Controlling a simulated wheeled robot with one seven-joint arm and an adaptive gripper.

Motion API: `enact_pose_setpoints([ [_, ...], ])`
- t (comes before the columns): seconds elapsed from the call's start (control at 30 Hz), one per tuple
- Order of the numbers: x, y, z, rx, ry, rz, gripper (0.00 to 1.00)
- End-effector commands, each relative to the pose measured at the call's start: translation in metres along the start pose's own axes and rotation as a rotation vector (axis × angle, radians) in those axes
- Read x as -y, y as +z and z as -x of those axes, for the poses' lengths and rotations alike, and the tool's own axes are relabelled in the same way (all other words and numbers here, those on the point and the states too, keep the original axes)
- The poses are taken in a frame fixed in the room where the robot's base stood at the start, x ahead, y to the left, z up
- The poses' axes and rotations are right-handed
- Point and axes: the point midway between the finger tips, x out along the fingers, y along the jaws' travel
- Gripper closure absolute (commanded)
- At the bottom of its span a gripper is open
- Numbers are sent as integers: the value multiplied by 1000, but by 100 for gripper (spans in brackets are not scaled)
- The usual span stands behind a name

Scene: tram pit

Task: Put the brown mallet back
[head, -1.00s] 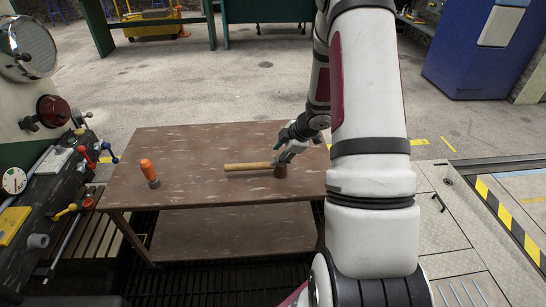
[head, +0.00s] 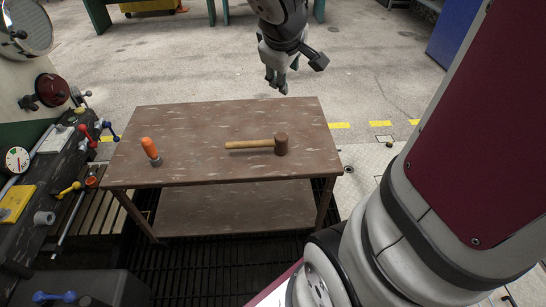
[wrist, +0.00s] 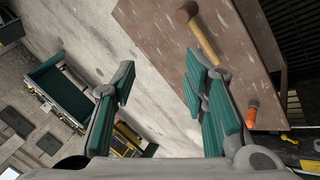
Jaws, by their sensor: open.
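The brown mallet (head: 281,144) lies on its side on the brown table (head: 200,120), its light wooden handle pointing left in the head view. It also shows near the top of the wrist view (wrist: 203,35). My gripper (head: 277,84) is open and empty, raised above and beyond the far edge of the table, apart from the mallet. In the wrist view its green-padded fingers (wrist: 160,95) are spread with nothing between them.
A control desk (head: 60,170) with coloured levers and a gauge is at the left. The table has an empty lower shelf (head: 235,208). Open floor lies behind the table.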

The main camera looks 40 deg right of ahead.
Motion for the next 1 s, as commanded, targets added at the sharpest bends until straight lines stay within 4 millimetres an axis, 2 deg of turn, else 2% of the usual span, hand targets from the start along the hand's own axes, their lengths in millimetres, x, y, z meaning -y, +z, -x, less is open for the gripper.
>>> enact_pose_setpoints([
  [0.03, 13, 8, 23, 8, -18, -45, 60],
  [0.1, 34, 25, 49, 36, -61, -111, 60],
  [0.17, 54, 40, 71, 58, -109, -162, 60],
  [0.3, 107, 77, 116, 109, -248, -247, 60],
  [0.4, 140, 100, 141, 141, -348, -278, 60],
  [0.53, 169, 122, 163, 170, -445, -291, 60],
  [0.63, 180, 130, 172, 183, -483, -293, 60],
  [0.73, 178, 131, 182, 178, -493, -296, 60],
  [1.0, 144, 115, 233, 86, -469, -317, 60],
])
